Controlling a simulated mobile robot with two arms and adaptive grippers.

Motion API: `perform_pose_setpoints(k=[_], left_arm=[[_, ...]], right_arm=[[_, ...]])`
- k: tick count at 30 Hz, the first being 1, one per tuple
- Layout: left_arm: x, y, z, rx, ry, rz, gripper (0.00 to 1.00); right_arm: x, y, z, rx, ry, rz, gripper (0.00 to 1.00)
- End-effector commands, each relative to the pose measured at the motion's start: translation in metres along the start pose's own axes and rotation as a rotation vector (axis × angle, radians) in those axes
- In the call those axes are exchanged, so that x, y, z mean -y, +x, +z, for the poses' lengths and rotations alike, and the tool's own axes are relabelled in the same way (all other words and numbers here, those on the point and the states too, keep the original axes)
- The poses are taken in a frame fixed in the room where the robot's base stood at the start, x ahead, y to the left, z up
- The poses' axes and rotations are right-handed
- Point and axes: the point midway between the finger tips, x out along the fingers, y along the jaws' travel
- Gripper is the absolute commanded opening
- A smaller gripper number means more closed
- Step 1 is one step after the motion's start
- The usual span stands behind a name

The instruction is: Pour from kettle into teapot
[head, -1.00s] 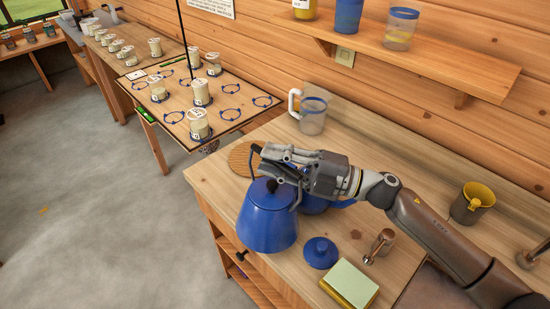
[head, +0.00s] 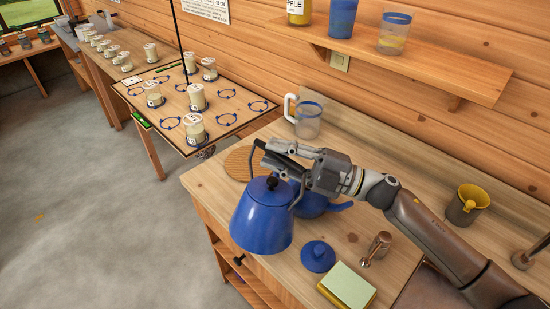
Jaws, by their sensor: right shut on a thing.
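The blue kettle (head: 262,221), with a black knob on its lid, hangs from my right gripper (head: 283,164), which is shut on its dark handle. The kettle is slightly tilted and looks held above the front edge of the counter. The blue teapot (head: 316,206) stands just behind and right of it, its spout pointing right. The kettle and gripper hide much of the teapot, including its opening. A blue lid (head: 318,257) with a knob lies on the counter in front of the teapot. My left gripper is out of view.
On the counter (head: 395,240) are a round woven mat (head: 238,163), a clear jug (head: 308,122), a metal tool (head: 377,247), a green-topped sponge (head: 347,285) and a cup with yellow inside (head: 467,205). A shelf (head: 440,75) overhangs the back. A side table with jars (head: 197,98) stands left.

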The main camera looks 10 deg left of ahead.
Motion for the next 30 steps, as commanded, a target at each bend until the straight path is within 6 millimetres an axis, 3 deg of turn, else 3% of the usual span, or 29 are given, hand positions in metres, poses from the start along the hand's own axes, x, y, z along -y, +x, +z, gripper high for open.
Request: perform_pose_setpoints(k=[30], left_arm=[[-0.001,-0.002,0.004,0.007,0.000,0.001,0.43]], right_arm=[[-0.036,-0.010,0.014,-0.011,0.215,0.143,0.00]])
